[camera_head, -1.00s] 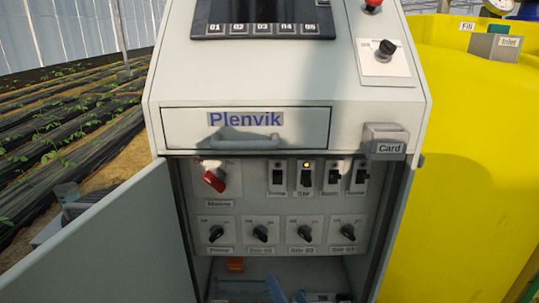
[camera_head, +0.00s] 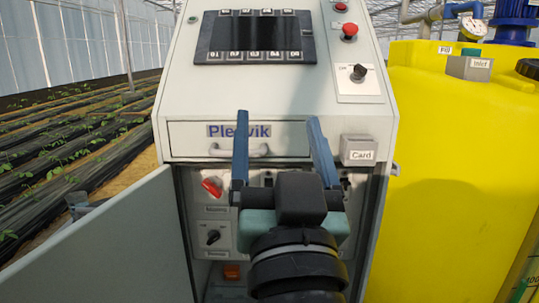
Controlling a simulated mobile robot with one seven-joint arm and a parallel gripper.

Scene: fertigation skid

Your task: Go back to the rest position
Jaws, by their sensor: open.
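My gripper (camera_head: 279,150) is in the lower middle of the view, in front of the grey control cabinet (camera_head: 177,95). Its two blue fingers point up and stand wide apart with nothing between them. Behind the fingers is the drawer (camera_head: 188,142) marked "Plenvik", which looks shut. The gripper and wrist hide much of the switch panel below. The red rotary handle (camera_head: 212,187) and one black knob (camera_head: 213,237) still show on the panel's left side.
The cabinet door (camera_head: 120,245) stands open at the lower left. A grey card holder (camera_head: 358,149) juts out at the right. A yellow tank (camera_head: 450,160) with an inlet box (camera_head: 470,68) stands on the right. The upper console has a screen (camera_head: 255,37) and red button (camera_head: 349,31).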

